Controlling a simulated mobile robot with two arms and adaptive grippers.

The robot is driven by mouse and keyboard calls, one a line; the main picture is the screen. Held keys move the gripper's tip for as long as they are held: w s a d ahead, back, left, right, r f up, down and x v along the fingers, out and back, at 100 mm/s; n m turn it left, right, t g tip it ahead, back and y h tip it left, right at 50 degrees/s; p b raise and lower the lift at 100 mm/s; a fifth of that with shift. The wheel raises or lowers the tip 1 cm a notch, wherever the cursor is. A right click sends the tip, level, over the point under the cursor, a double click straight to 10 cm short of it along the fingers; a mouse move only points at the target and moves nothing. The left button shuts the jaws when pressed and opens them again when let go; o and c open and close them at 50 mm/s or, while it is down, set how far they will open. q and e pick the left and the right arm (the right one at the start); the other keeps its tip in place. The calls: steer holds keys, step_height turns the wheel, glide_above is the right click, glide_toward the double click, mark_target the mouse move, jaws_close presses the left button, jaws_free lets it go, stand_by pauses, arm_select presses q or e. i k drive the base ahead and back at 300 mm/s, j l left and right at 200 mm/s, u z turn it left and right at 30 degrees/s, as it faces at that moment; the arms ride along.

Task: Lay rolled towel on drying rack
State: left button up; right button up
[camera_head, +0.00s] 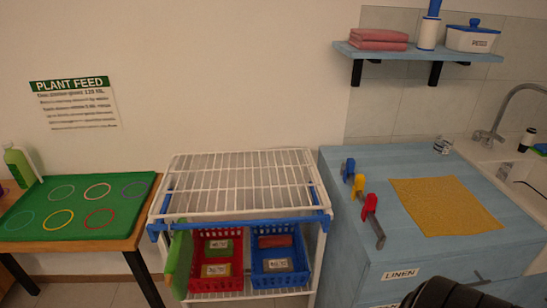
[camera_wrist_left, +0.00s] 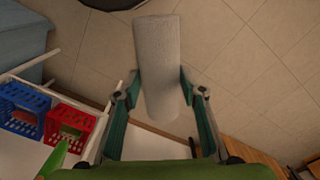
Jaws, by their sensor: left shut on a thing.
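My left gripper (camera_wrist_left: 160,85) is shut on a pale grey rolled towel (camera_wrist_left: 157,45) in the left wrist view. The fingers press on both sides of the roll, and its far end sticks out beyond the fingertips over the tiled floor. The white wire drying rack (camera_head: 240,183) stands in the middle of the head view against the wall, and its top shelf is bare. Part of the rack frame shows at the left of the left wrist view (camera_wrist_left: 98,140), apart from the towel. Neither gripper shows in the head view.
Red (camera_head: 217,275) and blue (camera_head: 281,266) baskets sit on the rack's lower shelf. A green flat thing (camera_head: 178,262) hangs at its left side. A table with a green mat (camera_head: 75,205) stands left. A blue cabinet (camera_head: 360,240) with hooks and a yellow cloth (camera_head: 445,206) stands right.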

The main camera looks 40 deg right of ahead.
mark_target(279, 186)
steer(key=i+j+z, duration=0.1)
steer(key=z, duration=0.4)
steer(key=j+z, duration=0.15)
steer(key=z, duration=0.3)
steer(key=i+j+z, duration=0.1)
steer(key=z, duration=0.4)
steer(key=j+z, duration=0.3)
steer(key=z, duration=0.15)
